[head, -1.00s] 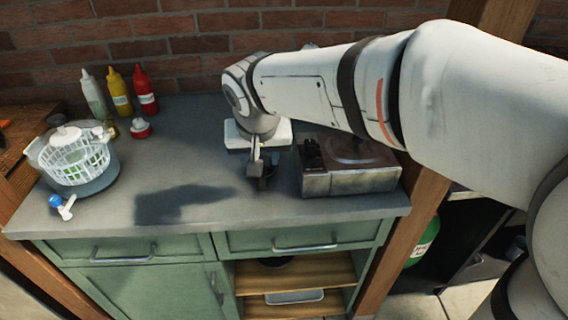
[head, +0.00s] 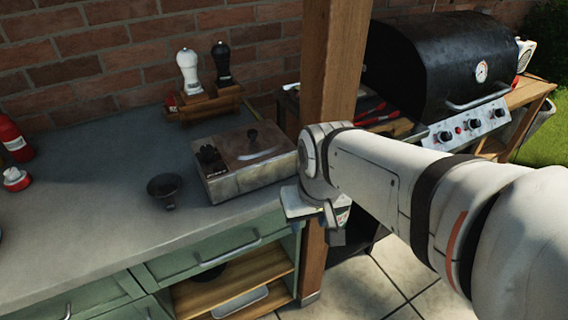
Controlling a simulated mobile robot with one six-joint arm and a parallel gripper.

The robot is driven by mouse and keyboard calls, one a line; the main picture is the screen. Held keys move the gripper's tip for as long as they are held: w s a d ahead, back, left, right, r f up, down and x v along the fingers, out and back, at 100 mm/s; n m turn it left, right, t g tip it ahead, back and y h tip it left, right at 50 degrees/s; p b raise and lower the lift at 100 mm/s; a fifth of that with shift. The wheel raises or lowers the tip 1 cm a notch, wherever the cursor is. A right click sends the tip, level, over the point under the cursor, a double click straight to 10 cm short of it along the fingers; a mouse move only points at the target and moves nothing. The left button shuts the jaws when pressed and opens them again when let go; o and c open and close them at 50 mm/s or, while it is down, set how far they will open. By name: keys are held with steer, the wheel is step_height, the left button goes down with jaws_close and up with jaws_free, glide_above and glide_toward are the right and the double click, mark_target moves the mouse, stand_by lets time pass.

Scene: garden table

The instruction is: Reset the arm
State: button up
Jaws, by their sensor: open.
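My arm reaches in from the right in the head view. My gripper (head: 335,228) hangs at its end, pointing down, in front of the wooden post and just off the right front corner of the grey counter (head: 95,235). It is open, and I see nothing held in it. Its fingertips are small and partly dark in this view. It is apart from the small black bowl-like object (head: 164,189) on the counter.
A metal stove (head: 243,160) stands on the counter close left of my gripper. A wooden post (head: 336,65) rises behind the arm. A black grill (head: 440,60) is at the back right. White and black shakers stand in a wooden rack (head: 203,102). Tiled floor is clear below.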

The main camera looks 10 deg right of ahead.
steer(key=p+v, duration=0.4)
steer(key=shift+w+d+r, duration=0.1)
steer(key=shift+w+r, duration=0.1)
steer(key=shift+r, duration=0.25)
stand_by(0.7)
